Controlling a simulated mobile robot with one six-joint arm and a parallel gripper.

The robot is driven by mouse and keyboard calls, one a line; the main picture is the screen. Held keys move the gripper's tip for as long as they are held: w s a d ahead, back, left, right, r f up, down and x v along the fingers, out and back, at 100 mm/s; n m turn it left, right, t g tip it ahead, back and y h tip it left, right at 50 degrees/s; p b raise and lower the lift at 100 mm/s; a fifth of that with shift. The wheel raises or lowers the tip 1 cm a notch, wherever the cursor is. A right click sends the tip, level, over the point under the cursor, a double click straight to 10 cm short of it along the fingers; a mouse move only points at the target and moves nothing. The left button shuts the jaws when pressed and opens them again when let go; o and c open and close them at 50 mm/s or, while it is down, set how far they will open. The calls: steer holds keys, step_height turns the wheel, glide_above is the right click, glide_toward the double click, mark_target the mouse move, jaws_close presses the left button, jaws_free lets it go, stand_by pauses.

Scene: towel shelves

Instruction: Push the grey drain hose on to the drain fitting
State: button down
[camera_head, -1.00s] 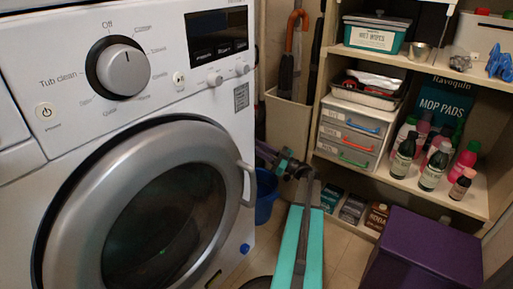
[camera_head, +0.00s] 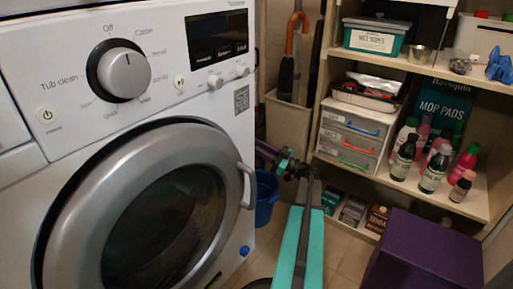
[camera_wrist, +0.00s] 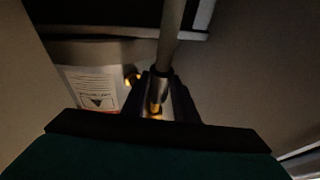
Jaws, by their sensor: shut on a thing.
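In the wrist view, the grey drain hose (camera_wrist: 171,35) comes down from the top and ends between the fingers of my gripper (camera_wrist: 160,97). The gripper is shut on the hose near its end. A brass-coloured drain fitting (camera_wrist: 155,108) shows just below the hose end, between the fingers. The two look in line, but I cannot tell whether the hose is around the fitting or only close to it. In the head view, the washing machine (camera_head: 215,120) hides my gripper, the hose and the fitting.
A second brass-coloured spot (camera_wrist: 132,78) and a warning label (camera_wrist: 92,92) sit left of the fingers. The space is narrow and dark, with pale panels on both sides. Shelves (camera_head: 440,190), a purple box (camera_head: 425,250) and a blue bucket (camera_head: 266,197) stand around my arm.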

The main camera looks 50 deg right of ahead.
steer(key=shift+r, duration=1.1)
stand_by(0.6)
steer(key=c, duration=1.3)
jaws_free()
steer(key=shift+c, duration=0.2)
steer(key=shift+s, duration=0.15)
steer(key=p+v, duration=0.5)
steer(key=v, duration=0.8)
steer(key=shift+s, duration=0.2)
steer(key=shift+f, duration=0.2)
